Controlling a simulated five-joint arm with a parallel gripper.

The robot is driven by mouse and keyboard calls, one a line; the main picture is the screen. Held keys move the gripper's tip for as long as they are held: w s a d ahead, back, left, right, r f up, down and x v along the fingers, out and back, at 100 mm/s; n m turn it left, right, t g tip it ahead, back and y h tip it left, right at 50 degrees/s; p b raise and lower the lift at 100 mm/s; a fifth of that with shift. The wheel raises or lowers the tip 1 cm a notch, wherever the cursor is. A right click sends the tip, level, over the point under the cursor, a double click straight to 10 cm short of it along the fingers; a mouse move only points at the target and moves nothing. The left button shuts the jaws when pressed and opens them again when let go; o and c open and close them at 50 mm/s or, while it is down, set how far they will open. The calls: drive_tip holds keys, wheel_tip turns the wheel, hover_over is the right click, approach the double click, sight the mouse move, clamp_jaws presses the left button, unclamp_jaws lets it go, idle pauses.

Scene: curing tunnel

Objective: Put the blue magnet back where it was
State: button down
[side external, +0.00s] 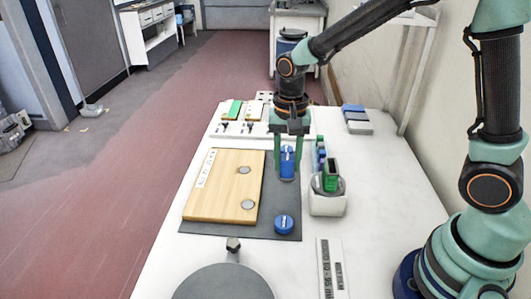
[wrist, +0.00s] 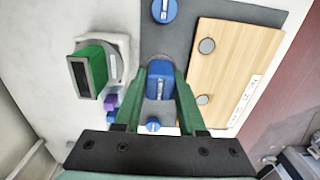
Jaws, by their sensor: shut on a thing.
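My gripper (side external: 288,158) is shut on a blue piece with a pale stripe (side external: 287,163), which I take to be the blue magnet. In the wrist view the blue piece (wrist: 160,80) sits between my two green fingers. It is over the dark grey mat (side external: 255,232), right of the wooden board (side external: 208,190). Whether it touches the mat is unclear. A round blue piece with a pale mark (side external: 285,224) lies on the mat's near part, apart from my gripper.
The board carries two grey discs (side external: 248,204) and a label strip. A green piece (side external: 330,180) stands in a white-based holder (side external: 327,205) close to the right of my gripper. A white rack with cards (side external: 235,128) is behind. The table's right side is mostly clear.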

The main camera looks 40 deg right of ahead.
wheel_tip(320, 180, down, 9)
drive_tip(key=shift+r, duration=0.1)
idle(0.3)
drive_tip(key=c, duration=0.5)
unclamp_jaws()
